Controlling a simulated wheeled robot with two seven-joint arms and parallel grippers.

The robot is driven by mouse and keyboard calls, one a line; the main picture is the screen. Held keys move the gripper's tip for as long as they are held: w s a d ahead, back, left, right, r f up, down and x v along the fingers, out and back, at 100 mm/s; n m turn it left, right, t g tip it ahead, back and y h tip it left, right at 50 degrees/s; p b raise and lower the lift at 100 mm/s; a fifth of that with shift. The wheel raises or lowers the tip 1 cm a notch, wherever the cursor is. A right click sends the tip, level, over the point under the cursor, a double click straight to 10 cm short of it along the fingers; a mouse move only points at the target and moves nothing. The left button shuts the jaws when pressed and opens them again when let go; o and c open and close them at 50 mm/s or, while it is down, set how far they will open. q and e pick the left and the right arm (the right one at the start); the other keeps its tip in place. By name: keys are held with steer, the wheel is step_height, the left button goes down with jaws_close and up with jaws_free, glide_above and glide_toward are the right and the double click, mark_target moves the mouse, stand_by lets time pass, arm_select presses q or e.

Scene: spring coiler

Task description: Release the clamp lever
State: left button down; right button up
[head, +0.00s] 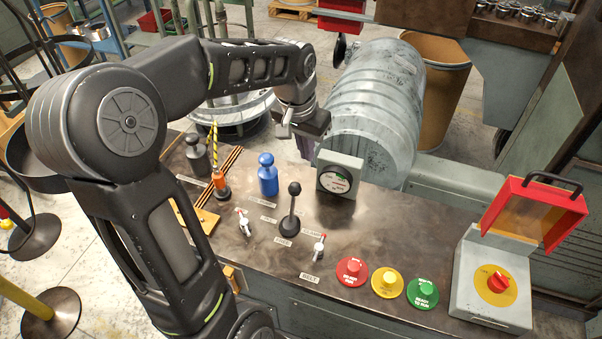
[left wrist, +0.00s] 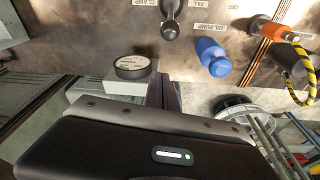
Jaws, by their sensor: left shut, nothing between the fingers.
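A black ball-topped lever (head: 290,212) stands nearly upright on the bench panel, with small labels around its base. The left wrist view shows this lever (left wrist: 170,18) at the top edge, cut off, with a CLAMP label (left wrist: 146,3) beside it. My right gripper is not in view.

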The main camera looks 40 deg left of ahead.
mark_target(293, 201)
arm_select(q)
step_height(293, 201, down, 6)
steer(key=s+p, duration=0.2)
steer(key=shift+s+d, duration=0.25)
steer(key=shift+s, duration=0.05)
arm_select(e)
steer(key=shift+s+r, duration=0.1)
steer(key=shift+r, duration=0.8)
arm_select(q)
steer(key=shift+r, duration=0.1)
